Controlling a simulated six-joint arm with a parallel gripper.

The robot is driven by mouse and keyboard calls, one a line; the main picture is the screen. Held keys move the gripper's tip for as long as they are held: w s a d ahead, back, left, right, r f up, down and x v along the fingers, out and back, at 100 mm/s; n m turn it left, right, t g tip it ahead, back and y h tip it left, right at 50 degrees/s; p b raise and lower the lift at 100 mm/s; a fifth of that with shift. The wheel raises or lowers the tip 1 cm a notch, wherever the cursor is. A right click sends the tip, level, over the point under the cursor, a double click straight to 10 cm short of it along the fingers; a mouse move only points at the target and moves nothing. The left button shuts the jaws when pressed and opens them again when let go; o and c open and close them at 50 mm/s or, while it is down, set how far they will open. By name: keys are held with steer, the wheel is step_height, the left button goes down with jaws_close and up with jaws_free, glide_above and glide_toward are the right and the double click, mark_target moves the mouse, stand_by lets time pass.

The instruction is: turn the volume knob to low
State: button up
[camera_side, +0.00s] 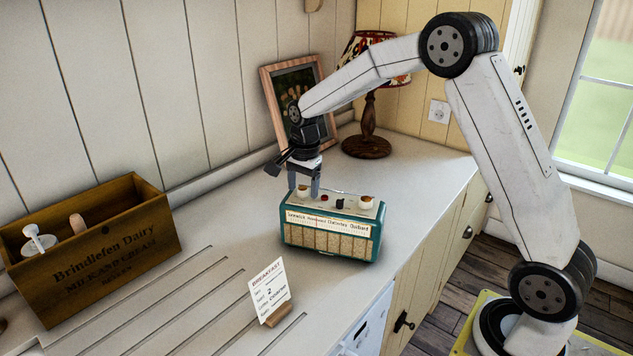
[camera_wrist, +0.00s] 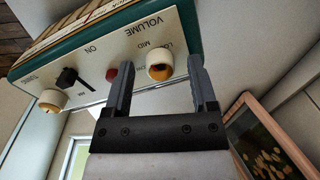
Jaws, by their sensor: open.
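A teal radio (camera_side: 330,243) with a cream top panel stands on the counter; its panel (camera_wrist: 120,50) shows upside down in the wrist view. The cream volume knob (camera_wrist: 158,63) has a gold-brown face, beside the printed words VOLUME, LOW and MID. I cannot tell where it points. My gripper (camera_wrist: 161,64) is open, one finger on each side of the knob; contact is not clear. In the side view my gripper (camera_side: 305,192) points down at the panel's left end and mostly hides the knob.
The panel also carries a red button (camera_wrist: 112,74), close to one finger, a black ON switch (camera_wrist: 70,79) and another knob (camera_wrist: 51,101). A picture frame (camera_side: 272,98) and lamp (camera_side: 368,145) stand behind. A breakfast card (camera_side: 269,290) is in front; a wooden crate (camera_side: 110,262) is left.

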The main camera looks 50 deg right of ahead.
jaws_close()
steer(key=shift+n, duration=0.5)
steer(key=n, duration=0.2)
steer(key=shift+n, duration=0.4)
steer(key=n, duration=0.8)
steer(key=shift+y, duration=0.3)
steer(key=n, duration=0.3)
steer(key=shift+g, duration=0.3)
steer(key=shift+n, duration=0.4)
